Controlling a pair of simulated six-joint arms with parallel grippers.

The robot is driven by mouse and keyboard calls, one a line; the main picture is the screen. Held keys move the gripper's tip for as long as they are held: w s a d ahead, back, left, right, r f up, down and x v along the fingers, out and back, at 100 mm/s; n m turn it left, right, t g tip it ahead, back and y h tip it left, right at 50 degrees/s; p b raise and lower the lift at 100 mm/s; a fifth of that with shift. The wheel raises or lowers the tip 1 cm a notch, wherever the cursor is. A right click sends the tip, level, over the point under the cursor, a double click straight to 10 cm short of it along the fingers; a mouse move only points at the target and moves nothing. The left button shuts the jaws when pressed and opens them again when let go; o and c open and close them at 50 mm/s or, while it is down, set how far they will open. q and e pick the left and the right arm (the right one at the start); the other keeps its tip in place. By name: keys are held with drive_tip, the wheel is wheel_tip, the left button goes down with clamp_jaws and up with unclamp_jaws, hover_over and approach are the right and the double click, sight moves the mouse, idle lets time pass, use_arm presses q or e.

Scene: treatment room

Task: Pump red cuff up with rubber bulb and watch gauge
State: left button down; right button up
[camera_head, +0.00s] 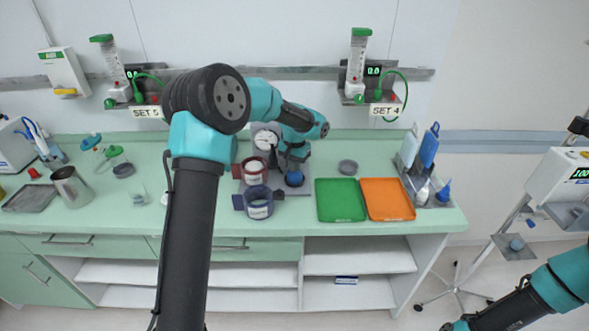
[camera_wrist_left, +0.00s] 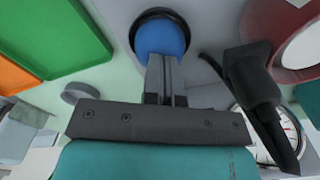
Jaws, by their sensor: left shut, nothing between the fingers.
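My left gripper (camera_head: 293,168) is shut and empty, pointing down at the blue rubber bulb (camera_head: 295,180) in its dark ring. In the left wrist view, the closed fingertips (camera_wrist_left: 165,62) are at the edge of the bulb (camera_wrist_left: 162,37); I cannot tell whether they touch it. The red cuff (camera_head: 253,172) stands to the left of the bulb and shows at the top right of the wrist view (camera_wrist_left: 262,25). The round white gauge (camera_head: 265,139) stands behind the red cuff, its reading too small to make out. My right gripper is out of view.
A dark blue cuff (camera_head: 258,206) stands in front of the red one. Green (camera_head: 341,213) and orange (camera_head: 388,210) trays lie to the right, with a small grey dish (camera_head: 348,167) behind them. A metal jug (camera_head: 68,181) stands at the far left.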

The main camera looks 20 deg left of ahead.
use_arm(q)
drive_tip(key=shift+r, duration=1.1)
drive_tip(key=shift+f, duration=0.15)
idle(1.2)
idle(0.6)
idle(1.3)
drive_tip(key=shift+r, duration=0.25)
idle(1.4)
drive_tip(key=shift+r, duration=2.95)
drive_tip(key=shift+d, duration=0.1)
